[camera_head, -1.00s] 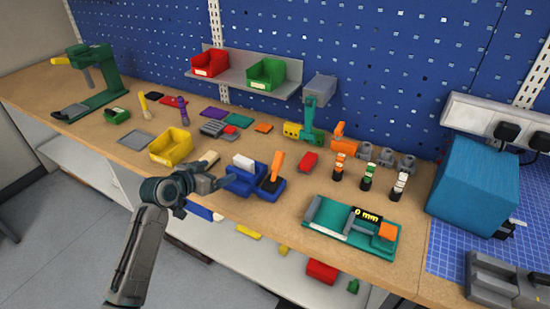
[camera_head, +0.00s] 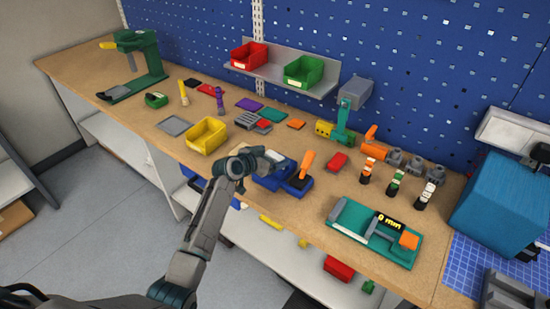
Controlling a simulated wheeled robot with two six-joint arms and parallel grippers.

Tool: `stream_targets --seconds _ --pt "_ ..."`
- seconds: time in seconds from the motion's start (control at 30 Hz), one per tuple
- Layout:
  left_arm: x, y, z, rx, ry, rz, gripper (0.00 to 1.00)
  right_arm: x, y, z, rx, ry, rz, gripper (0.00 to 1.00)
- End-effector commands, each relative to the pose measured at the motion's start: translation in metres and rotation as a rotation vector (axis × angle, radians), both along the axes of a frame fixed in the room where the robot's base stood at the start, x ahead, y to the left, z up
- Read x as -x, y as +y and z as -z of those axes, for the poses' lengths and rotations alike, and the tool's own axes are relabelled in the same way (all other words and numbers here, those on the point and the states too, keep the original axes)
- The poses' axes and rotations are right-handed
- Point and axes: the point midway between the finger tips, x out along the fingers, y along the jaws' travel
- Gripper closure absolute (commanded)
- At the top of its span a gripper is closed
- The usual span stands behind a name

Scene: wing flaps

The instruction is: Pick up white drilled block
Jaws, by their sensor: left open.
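The white drilled block (camera_head: 274,156) is a small pale block at the blue fixture (camera_head: 274,180) near the front edge of the bench. Its drilled holes are too small to see. My left gripper (camera_head: 265,160) reaches in from the front left and is open right at the block, its fingers overlapping the block's left side in the view. I cannot tell whether they touch it. Part of the block and of the fixture is hidden behind the gripper. My right gripper is not in view.
A yellow bin (camera_head: 207,135) is to the left. A green gauge with a display (camera_head: 375,232) lies to the right. A shelf with red and green bins (camera_head: 303,71) hangs behind.

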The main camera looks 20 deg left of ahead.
Motion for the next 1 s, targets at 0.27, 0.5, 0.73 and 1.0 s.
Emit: stream_targets --seconds 0.27,0.5,0.73,1.0 --pt "-0.003 -0.001 0.002 -0.002 -0.002 0.0 0.11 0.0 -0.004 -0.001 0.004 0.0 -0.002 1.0" --pt "-0.003 -0.001 0.002 -0.001 -0.001 -0.001 0.52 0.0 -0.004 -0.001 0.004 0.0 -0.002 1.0" --pt "-0.003 -0.001 0.001 -0.001 -0.003 0.0 0.65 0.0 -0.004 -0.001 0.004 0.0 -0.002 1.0" --pt "-0.003 -0.001 -0.011 -0.001 -0.003 0.0 0.65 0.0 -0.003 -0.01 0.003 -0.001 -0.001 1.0"
